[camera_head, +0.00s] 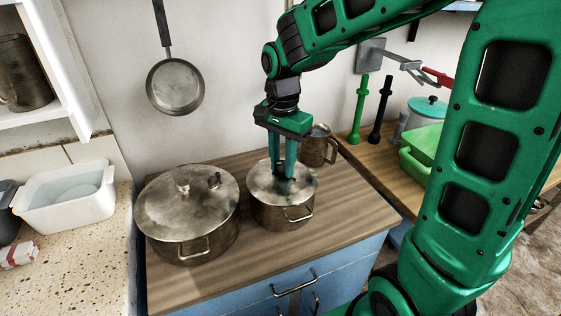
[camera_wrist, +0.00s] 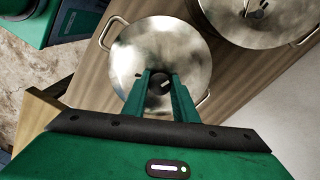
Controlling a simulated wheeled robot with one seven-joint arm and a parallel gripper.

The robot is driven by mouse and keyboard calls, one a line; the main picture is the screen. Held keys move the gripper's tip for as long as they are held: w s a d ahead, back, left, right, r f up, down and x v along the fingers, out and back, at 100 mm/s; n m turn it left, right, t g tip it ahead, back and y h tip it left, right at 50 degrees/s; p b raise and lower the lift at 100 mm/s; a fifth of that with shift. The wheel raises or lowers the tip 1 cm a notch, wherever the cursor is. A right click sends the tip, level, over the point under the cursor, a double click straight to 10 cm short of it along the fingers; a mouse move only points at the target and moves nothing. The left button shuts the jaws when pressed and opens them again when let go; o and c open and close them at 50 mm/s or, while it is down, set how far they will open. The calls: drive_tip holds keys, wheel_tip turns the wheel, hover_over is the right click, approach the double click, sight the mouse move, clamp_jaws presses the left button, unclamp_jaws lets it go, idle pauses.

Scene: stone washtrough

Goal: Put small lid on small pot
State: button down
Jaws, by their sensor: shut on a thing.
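The small pot (camera_head: 283,214) stands on the wooden counter, with a handle on its front. The small lid (camera_head: 264,184) is a round, mottled metal disc at the top of the small pot. It looks about level with the rim; I cannot tell whether it is fully seated. My gripper (camera_head: 283,172) points down at the lid's middle and is shut on its dark knob. In the wrist view the gripper (camera_wrist: 160,84) has the knob between its fingers, and the lid (camera_wrist: 183,47) covers the pot opening, with pot handles showing at both sides.
A large lidded pot (camera_head: 185,220) stands close on the left. A brown mug (camera_head: 318,148) is just behind the small pot. A pan (camera_head: 175,87) hangs on the wall. A green tub (camera_head: 422,152) is at the right. Bare counter lies in front and right.

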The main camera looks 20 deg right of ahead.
drive_tip(key=c, duration=1.4)
unclamp_jaws()
drive_tip(key=shift+o, duration=0.9)
drive_tip(key=o, duration=0.3)
drive_tip(key=shift+o, duration=0.2)
drive_tip(key=shift+r, duration=0.1)
drive_tip(key=shift+r, duration=3.45)
